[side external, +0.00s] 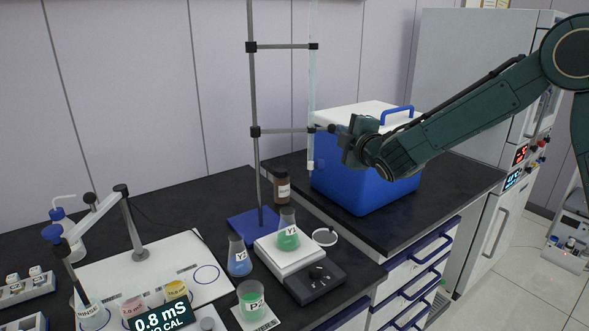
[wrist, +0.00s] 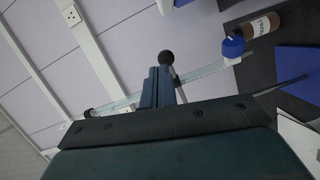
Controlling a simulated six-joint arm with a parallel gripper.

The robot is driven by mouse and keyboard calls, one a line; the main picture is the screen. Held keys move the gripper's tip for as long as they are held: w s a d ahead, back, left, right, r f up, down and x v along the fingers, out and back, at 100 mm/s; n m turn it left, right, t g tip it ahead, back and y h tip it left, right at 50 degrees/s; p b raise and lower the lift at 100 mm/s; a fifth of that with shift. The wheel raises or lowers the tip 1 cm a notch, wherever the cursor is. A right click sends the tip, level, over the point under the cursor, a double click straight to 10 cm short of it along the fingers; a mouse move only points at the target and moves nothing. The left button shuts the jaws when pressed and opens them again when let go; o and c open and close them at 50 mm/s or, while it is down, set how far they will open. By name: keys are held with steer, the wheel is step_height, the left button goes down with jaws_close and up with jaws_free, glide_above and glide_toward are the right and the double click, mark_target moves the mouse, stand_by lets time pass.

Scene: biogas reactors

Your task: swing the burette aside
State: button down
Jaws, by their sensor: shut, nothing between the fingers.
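The burette (side external: 312,90) is a clear upright glass tube with a white lower end. Two clamp arms, upper (side external: 285,46) and lower (side external: 285,130), hold it to a grey stand rod (side external: 256,100) on a blue base (side external: 250,225). The burette's lower end hangs above and to the right of the flask on the balance. My gripper (side external: 341,131) is shut and empty, just right of the burette at the lower clamp's height. In the wrist view my closed fingers (wrist: 160,75) are by a black ball knob (wrist: 166,57), close to the burette (wrist: 200,70); contact is unclear.
A balance (side external: 298,268) carries a green flask (side external: 288,238). Beside it stand a blue flask (side external: 239,263), a green beaker (side external: 252,299) and a brown bottle (side external: 282,188). A blue cooler (side external: 365,180) with a white lid stands behind and below my gripper.

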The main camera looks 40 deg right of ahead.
steer(key=s+d, duration=0.5)
steer(key=s, duration=0.4)
steer(key=shift+r, duration=0.35)
steer(key=shift+s, duration=0.15)
steer(key=s+a+m+g+y, duration=0.1)
steer(key=s+a+m+g, duration=0.1)
steer(key=s, duration=0.8)
steer(key=s+a+f+m+g+y, duration=0.1)
steer(key=s+m+g, duration=0.4)
steer(key=s, duration=0.5)
steer(key=s+a+f+m+g+y, duration=0.1)
steer(key=s+a+m+g+y, duration=0.2)
steer(key=s, duration=0.7)
steer(key=shift+s+a+f+m+g, duration=0.25)
steer(key=shift+s+a+m+g, duration=0.2)
steer(key=shift+a+m, duration=0.6)
